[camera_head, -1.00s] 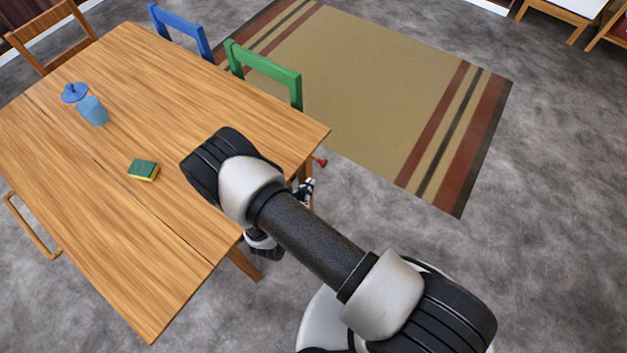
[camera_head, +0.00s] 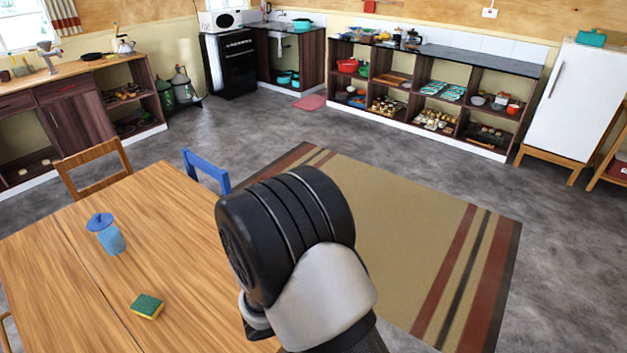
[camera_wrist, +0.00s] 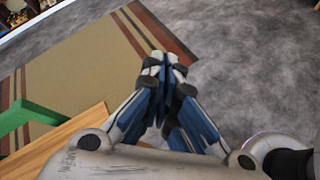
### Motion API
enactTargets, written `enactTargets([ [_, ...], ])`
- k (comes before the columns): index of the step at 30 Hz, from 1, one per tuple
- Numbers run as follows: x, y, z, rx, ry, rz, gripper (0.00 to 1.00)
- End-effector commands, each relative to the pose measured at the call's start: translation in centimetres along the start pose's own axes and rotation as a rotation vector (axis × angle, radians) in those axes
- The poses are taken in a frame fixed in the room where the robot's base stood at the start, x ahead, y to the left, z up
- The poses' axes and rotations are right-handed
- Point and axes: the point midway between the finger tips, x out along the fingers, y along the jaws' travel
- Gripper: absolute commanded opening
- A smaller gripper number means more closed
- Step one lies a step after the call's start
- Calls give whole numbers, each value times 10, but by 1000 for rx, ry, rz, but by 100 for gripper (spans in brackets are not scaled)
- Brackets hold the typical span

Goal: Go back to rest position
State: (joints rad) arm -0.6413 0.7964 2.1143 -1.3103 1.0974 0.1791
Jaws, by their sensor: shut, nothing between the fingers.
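My gripper (camera_wrist: 165,70) shows in the wrist view with its fingertips together and nothing between them. It is over the grey floor and the rug's edge, beside the wooden table (camera_wrist: 62,145) and a green chair (camera_wrist: 30,115). In the head view my arm's black and silver joint is large in the middle, in front of the table (camera_head: 60,290). My gripper is hidden there.
The striped rug (camera_head: 410,220) and grey floor (camera_head: 250,130) look clear.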

Motion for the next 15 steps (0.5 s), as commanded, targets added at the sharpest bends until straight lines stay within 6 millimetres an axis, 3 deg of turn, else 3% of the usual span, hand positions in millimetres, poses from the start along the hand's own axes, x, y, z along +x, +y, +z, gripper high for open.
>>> enactTargets([
  [1,-3,1,28,92,7,-58,0],
  [6,-18,-18,101,377,44,-255,0],
  [9,-30,-34,136,547,79,-364,0],
  [15,-62,-68,187,886,184,-553,0],
])
